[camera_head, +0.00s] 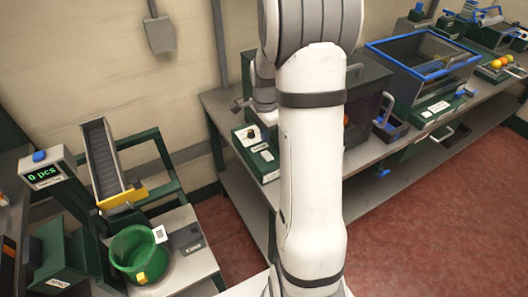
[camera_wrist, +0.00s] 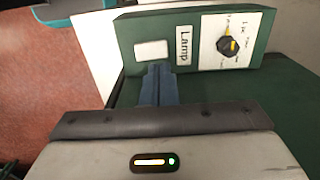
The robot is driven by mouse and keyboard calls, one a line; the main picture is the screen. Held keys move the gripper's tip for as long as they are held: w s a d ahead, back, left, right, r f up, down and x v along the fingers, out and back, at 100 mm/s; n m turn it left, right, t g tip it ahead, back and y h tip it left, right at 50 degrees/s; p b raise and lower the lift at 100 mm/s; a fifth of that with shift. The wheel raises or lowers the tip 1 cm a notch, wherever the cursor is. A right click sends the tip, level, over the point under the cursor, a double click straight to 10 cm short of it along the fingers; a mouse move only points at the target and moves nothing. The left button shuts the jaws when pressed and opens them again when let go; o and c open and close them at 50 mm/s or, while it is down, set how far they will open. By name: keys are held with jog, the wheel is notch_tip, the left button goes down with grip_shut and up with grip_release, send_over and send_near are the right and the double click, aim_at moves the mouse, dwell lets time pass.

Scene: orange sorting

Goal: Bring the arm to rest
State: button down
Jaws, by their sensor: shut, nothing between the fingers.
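My gripper (camera_wrist: 158,72) shows in the wrist view with its blue-grey fingers shut together and nothing between them. The fingertips appear just in front of a green lamp panel (camera_wrist: 191,65), below its pale rectangular button (camera_wrist: 151,50); I cannot tell if they touch it. The panel also has a "Lamp" label and a dial knob (camera_wrist: 228,45). In the head view my white arm stands upright across the middle and hides the gripper's fingers. The small green control box (camera_head: 255,152) is left of the arm, on the bench.
A long grey bench (camera_head: 222,105) runs along the wall, with a dark box and a blue-rimmed clear bin (camera_head: 425,62). At left are a chute (camera_head: 101,160), a green bucket (camera_head: 133,255) and a display reading "0 pcs" (camera_head: 45,170). Red floor (camera_head: 235,235) is clear between.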

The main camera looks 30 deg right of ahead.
jog(key=shift+r+p, duration=0.3)
jog(key=shift+r, duration=0.5)
jog(key=s+a+r+n+t, duration=0.1)
jog(key=s+a+r+n, duration=0.5)
jog(key=s+a+n, duration=0.1)
jog(key=s+a+r+n+t, duration=0.2)
jog(key=s+a+r+n, duration=0.5)
jog(key=s+n, duration=0.3)
jog(key=s+a, duration=0.1)
jog(key=s, duration=0.1)
jog(key=shift+s+n, duration=0.3)
